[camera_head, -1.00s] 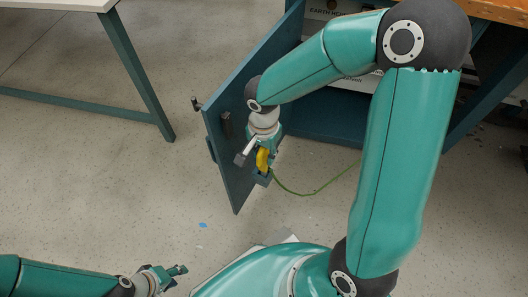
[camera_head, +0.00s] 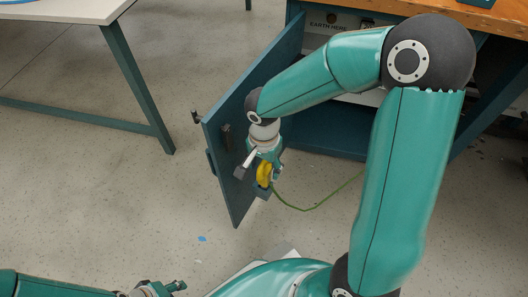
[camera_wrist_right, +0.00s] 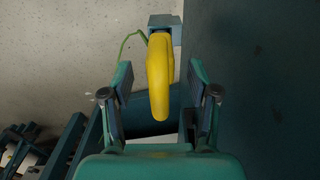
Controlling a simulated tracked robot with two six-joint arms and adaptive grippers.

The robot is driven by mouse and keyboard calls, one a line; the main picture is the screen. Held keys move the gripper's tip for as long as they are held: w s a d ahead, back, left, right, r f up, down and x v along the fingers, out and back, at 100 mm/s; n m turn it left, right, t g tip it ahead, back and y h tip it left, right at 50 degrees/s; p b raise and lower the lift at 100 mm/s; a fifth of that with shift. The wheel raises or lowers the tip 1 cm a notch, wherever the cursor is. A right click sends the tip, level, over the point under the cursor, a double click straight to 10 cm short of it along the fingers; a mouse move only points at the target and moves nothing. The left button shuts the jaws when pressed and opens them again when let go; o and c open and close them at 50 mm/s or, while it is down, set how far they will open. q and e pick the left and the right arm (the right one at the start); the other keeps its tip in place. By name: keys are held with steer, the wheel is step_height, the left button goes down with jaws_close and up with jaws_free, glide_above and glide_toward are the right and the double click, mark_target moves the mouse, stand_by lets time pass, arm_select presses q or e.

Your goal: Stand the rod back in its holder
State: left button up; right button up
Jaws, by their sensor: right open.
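The rod's yellow handle (camera_head: 264,174) is at the cabinet door, with its end at a small teal block (camera_head: 262,191), which looks like the holder. In the right wrist view the yellow handle (camera_wrist_right: 159,75) lies between the fingers, its far end against the block (camera_wrist_right: 165,22). My right gripper (camera_wrist_right: 160,88) is open, with a gap on each side of the handle. It also shows at the door in the head view (camera_head: 262,166). How deep the rod sits in the block is hidden. My left gripper (camera_head: 172,287) is at the bottom left, far from the rod, partly cut off.
The blue cabinet door (camera_head: 235,135) stands open beside my right gripper. A green cable (camera_head: 312,208) runs from the rod area towards the cabinet. A white-topped table (camera_head: 65,12) stands at the upper left. The floor between is mostly clear.

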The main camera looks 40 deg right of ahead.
step_height(320, 180, up, 11)
steer(key=shift+w+a+r, duration=0.1)
stand_by(0.3)
stand_by(0.7)
